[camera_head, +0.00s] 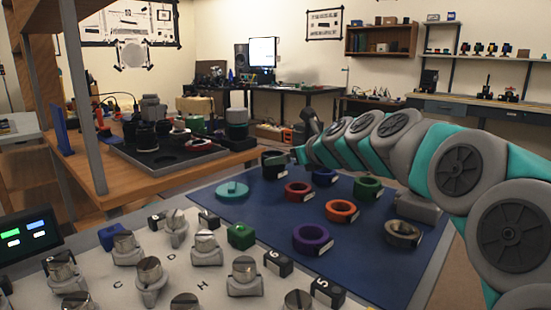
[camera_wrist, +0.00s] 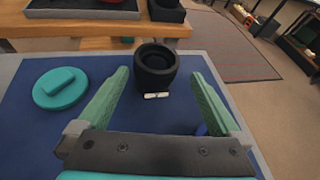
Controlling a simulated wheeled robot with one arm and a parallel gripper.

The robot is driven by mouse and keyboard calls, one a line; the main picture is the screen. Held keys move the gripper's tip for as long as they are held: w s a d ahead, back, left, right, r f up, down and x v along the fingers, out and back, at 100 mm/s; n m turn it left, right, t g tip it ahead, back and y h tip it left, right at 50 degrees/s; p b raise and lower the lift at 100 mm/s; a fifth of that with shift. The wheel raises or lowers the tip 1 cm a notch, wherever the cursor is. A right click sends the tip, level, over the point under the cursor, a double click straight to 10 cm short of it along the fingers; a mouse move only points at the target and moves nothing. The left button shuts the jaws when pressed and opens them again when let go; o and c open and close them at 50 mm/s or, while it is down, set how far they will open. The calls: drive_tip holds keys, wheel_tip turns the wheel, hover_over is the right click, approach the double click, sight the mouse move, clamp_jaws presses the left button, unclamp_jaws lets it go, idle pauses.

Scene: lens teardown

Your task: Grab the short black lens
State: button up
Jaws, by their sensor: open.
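A short black lens (camera_wrist: 155,72), a hollow black cylinder with a small white tag at its front, stands upright on the blue mat in the wrist view. It also shows in the head view (camera_head: 273,168) at the mat's far edge. My gripper (camera_wrist: 160,76) is open, with its two green fingers spread. The fingertips reach toward the lens, one on each side in the picture, with gaps visible. In the head view my gripper (camera_head: 299,155) is just right of the lens and partly hidden by my arm. I cannot tell its exact height over the mat.
The blue mat (camera_head: 265,208) also holds a teal disc with a raised bar (camera_head: 232,189) to the left, and several coloured rings, including a red one (camera_head: 298,186) and a purple one (camera_head: 313,231). A wooden table (camera_head: 112,193) with dark parts lies beyond.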

drive_tip(key=shift+w+a+f+m, duration=0.15)
drive_tip(key=shift+w+a+m, duration=0.15)
drive_tip(key=shift+w+a, duration=0.2)
drive_tip(key=shift+x, duration=3.6)
drive_tip(key=shift+s+a, duration=0.15)
drive_tip(key=shift+c, duration=0.2)
drive_tip(key=c, duration=1.4)
drive_tip(key=shift+c, duration=0.2)
